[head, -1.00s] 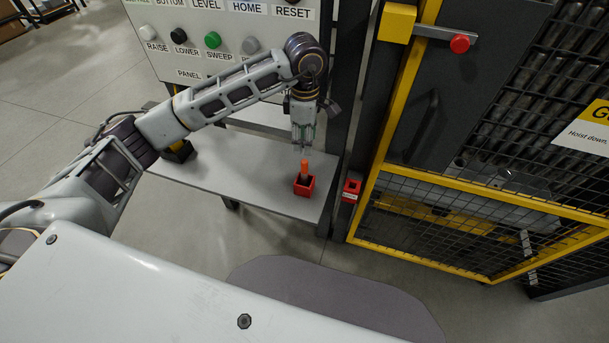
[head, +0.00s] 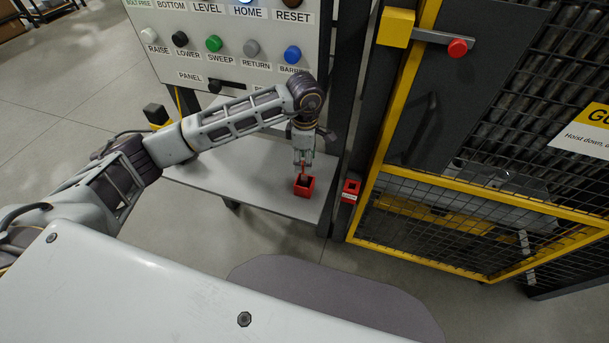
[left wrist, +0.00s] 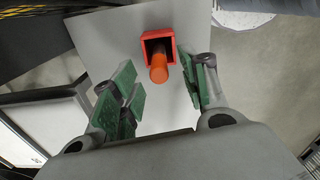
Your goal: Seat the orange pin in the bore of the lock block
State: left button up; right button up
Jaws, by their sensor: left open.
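The orange pin (head: 303,171) stands in an open-topped red holder (head: 302,188) on the grey shelf. In the left wrist view the pin (left wrist: 159,68) rises out of the red holder (left wrist: 158,40) toward the camera. My left gripper (head: 303,163) points down over the pin, its jaws open. In the left wrist view its green pads (left wrist: 165,86) are apart on either side of the pin's line, with gaps showing. A small red block with a dark opening (head: 350,190), likely the lock block, is fixed on the post right of the shelf. My right gripper is not in view.
The shelf (head: 240,172) is otherwise mostly bare. A button panel (head: 225,50) stands behind my left arm. A yellow-framed mesh guard (head: 470,222) and a dark post stand to the right.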

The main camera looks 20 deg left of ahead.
aim_at(304, 177)
pick_arm(q)
jog(key=shift+f, duration=0.6)
jog(key=shift+a+f+p, duration=0.1)
jog(key=shift+f+p, duration=0.75)
jog(key=shift+f, duration=0.95)
jog(key=shift+w+f, duration=0.1)
jog(key=shift+f, duration=0.65)
grip_shut()
